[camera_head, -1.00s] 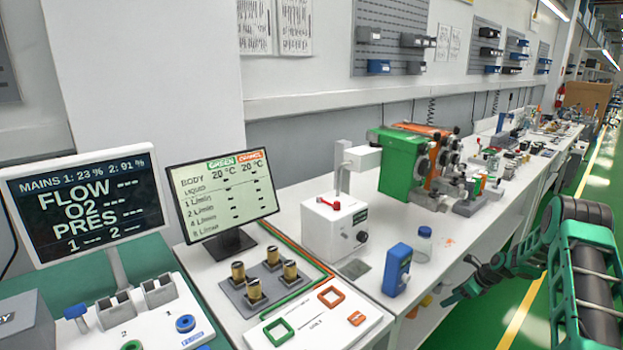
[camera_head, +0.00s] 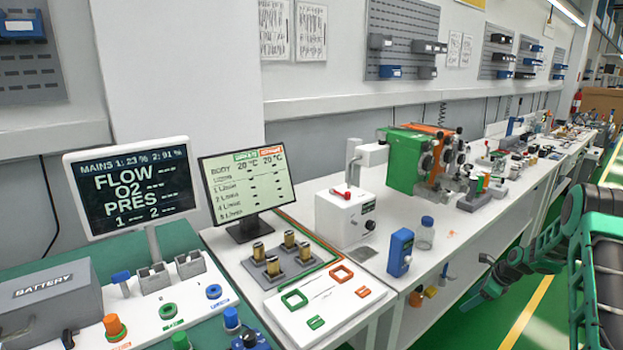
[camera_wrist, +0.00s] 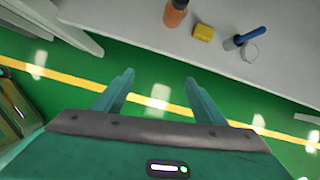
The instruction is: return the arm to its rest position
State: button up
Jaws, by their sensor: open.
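My gripper (camera_wrist: 158,88) is open and empty in the wrist view. Its two green fingers are spread apart over the green floor (camera_wrist: 60,75) with its yellow line. In the head view my green and dark arm is at the right, beside the front edge of the white bench (camera_head: 470,235). The gripper (camera_head: 470,305) points down and left there, low beside the bench edge. It is apart from the things on the bench, and its fingertips are small in that view.
A blue box (camera_head: 400,252) and a small bottle (camera_head: 425,233) stand near the bench edge. In the wrist view an orange bottle (camera_wrist: 175,13), a yellow block (camera_wrist: 204,32) and a blue-handled item (camera_wrist: 245,38) are near an edge. The floor aisle is clear.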

jog(key=s+a+r+n+g+h, duration=0.15)
jog(key=s+r+n, duration=0.25)
jog(key=s+r, duration=0.4)
jog(key=s+a+r+n+h, duration=0.1)
jog(key=s+a+r+n, duration=0.15)
jog(key=s+r, duration=0.55)
jog(key=s+a+r+n+g+h, duration=0.15)
jog(key=s+r+n, duration=0.3)
jog(key=r, duration=0.75)
jog(key=s+a+r+n, duration=0.1)
jog(key=s+a+n, duration=0.2)
jog(key=s, duration=0.7)
jog(key=s+a+r+n, duration=0.2)
jog(key=s+a+n, duration=0.1)
jog(key=s, duration=0.8)
jog(key=s+a+r+n+g+y, duration=0.1)
jog(key=s+a+r+n, duration=0.1)
jog(key=s, duration=0.9)
jog(key=shift+s+a+r+n, duration=0.2)
jog(key=shift+a+n, duration=0.4)
jog(key=shift+a, duration=0.65)
jog(key=shift+w+f, duration=0.25)
jog(key=shift+w, duration=0.4)
